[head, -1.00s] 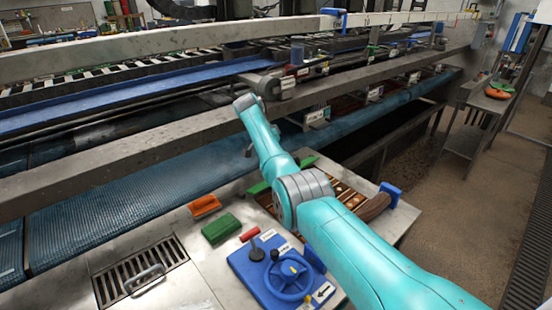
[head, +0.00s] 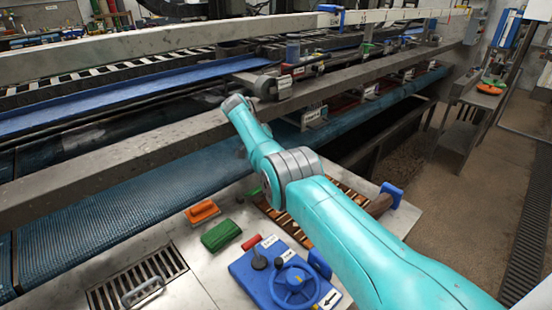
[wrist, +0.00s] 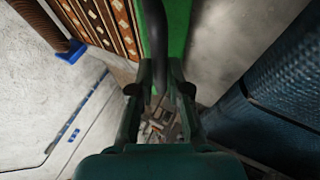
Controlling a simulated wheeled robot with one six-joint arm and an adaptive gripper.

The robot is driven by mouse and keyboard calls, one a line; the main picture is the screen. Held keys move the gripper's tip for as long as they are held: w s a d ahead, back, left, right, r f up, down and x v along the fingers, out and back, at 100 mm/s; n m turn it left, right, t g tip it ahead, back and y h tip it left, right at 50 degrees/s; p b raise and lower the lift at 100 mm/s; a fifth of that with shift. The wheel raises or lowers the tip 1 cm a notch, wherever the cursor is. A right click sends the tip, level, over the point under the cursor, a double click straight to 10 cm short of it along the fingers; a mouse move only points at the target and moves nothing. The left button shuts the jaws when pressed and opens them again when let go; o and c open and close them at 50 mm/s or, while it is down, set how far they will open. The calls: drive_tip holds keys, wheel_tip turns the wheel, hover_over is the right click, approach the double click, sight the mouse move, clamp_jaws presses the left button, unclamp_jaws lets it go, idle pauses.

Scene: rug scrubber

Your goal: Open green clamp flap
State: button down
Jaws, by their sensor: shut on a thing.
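The green clamp flap (wrist: 178,25) shows in the wrist view as a green strip along the edge of a patterned brown rug (wrist: 110,22). A dark curved handle (wrist: 153,35) lies in front of the green strip and runs down between my fingers. My gripper (wrist: 160,88) is shut on this handle. In the head view only a small green piece of the flap (head: 254,192) shows at the left of my arm, and my arm hides the rest and my gripper. I cannot tell the flap's exact tilt.
A green block (head: 221,235), an orange brush (head: 202,212) and a blue handwheel unit (head: 293,286) stand on the metal table left of and below my arm. A blue-ended brown roller (head: 390,195) is to the right. A blue mesh belt (head: 110,217) runs behind.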

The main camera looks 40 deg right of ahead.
drive_tip(key=c, duration=1.1)
unclamp_jaws()
drive_tip(key=shift+c, duration=0.2)
drive_tip(key=shift+s+f, duration=0.1)
drive_tip(key=shift+s, duration=0.05)
